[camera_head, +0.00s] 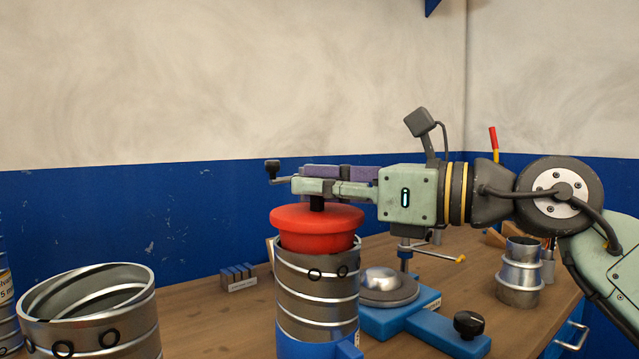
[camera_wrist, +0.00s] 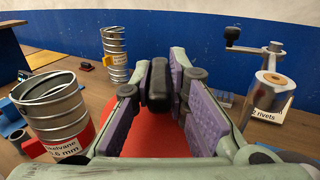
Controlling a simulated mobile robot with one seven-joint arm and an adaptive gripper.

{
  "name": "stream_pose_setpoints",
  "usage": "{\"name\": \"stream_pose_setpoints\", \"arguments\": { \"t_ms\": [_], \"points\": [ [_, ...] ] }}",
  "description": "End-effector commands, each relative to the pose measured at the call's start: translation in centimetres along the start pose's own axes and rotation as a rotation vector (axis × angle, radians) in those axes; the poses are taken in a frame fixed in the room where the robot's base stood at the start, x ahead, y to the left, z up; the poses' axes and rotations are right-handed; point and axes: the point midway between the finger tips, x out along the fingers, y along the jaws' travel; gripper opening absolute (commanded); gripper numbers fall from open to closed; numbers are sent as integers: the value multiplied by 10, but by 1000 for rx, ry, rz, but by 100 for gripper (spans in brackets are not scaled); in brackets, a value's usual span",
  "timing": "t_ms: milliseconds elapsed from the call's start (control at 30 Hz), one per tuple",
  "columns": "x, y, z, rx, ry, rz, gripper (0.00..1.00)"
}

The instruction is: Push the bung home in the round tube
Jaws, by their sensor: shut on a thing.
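The round tube (camera_head: 316,300) is a ribbed grey metal spiral duct standing upright in a blue base. The bung (camera_head: 318,218) is red with a wide flange and a narrower lower body. Its lower end sits in the tube's mouth, while the flange stands clear above the rim. How deep the lower end reaches is hidden by the tube wall. My gripper (camera_head: 317,188) comes in from the right, level above the bung, and is shut on its black knob (camera_wrist: 158,86). In the wrist view the bung's red top (camera_wrist: 160,140) shows below the purple-padded jaws.
A wider open duct (camera_head: 90,310) stands at front left. To the right are a blue clamp fixture (camera_head: 390,318) with a round metal piece and a short metal collar (camera_head: 520,272). A small grey block (camera_head: 238,277) lies behind left. The blue wall is close behind.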

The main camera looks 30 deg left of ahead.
Motion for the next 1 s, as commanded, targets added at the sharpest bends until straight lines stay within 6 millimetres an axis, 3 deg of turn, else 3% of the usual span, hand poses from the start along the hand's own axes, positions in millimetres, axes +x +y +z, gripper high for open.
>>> {"name": "stream_pose_setpoints", "arguments": {
  "t_ms": [900, 933, 1000],
  "points": [
    [0, 0, -25, 0, 2, 0, 0],
    [0, 0, -24, 0, 2, 0, 15],
    [0, 0, -24, 0, 2, 0, 20]
  ]
}}
